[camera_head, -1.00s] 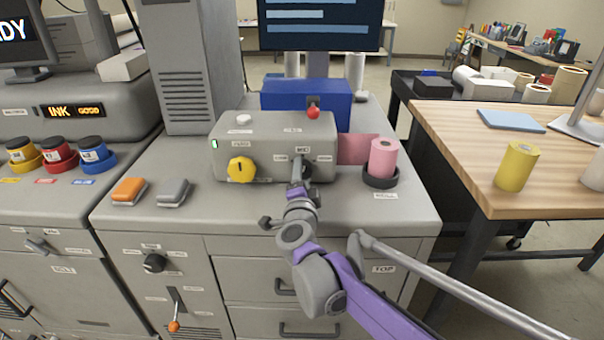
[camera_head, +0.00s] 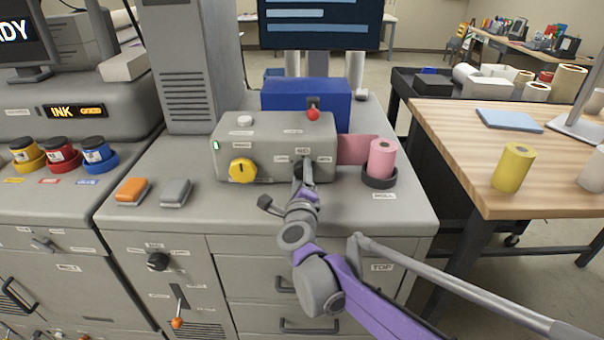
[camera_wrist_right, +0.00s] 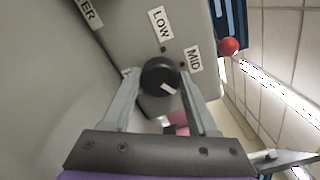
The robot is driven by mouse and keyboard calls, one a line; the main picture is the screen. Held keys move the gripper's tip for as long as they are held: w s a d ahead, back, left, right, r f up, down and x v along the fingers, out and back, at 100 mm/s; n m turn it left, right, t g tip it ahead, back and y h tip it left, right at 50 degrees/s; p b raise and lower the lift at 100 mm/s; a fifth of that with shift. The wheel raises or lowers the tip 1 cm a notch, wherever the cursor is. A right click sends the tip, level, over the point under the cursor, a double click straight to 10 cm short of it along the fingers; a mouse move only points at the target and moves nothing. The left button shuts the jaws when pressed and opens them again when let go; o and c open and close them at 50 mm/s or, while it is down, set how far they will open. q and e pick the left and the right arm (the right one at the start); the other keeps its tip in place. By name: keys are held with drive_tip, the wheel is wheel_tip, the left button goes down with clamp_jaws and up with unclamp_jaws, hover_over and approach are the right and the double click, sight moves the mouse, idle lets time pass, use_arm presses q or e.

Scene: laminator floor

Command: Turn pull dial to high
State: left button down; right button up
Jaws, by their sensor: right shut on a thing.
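The pull dial (camera_wrist_right: 160,77) is a round black knob with a white mark, on the front of the grey box-shaped unit (camera_head: 228,160). In the right wrist view the mark is on the lower right of the knob's face. Labels LOW (camera_wrist_right: 160,23) and MID (camera_wrist_right: 194,60) show beside it; a HIGH label cannot be made out. My right gripper (camera_wrist_right: 160,88) has its fingers on both sides of the dial, shut on it. In the head view the right gripper (camera_head: 303,172) covers most of the dial. My left gripper is not in view.
A yellow knob (camera_head: 242,170) is left of the dial on the same unit. A pink roll (camera_head: 382,159) stands in a dark holder to the right. A red ball-topped lever (camera_head: 313,114) is above. Orange (camera_head: 132,190) and grey (camera_head: 175,192) blocks lie left on the cabinet top.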

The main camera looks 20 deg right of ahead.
drive_tip(key=shift+m, duration=0.4)
drive_tip(key=o, duration=1.4)
drive_tip(key=v, duration=1)
drive_tip(key=shift+s+a+r+b, duration=0.1)
drive_tip(key=shift+s+b, duration=0.3)
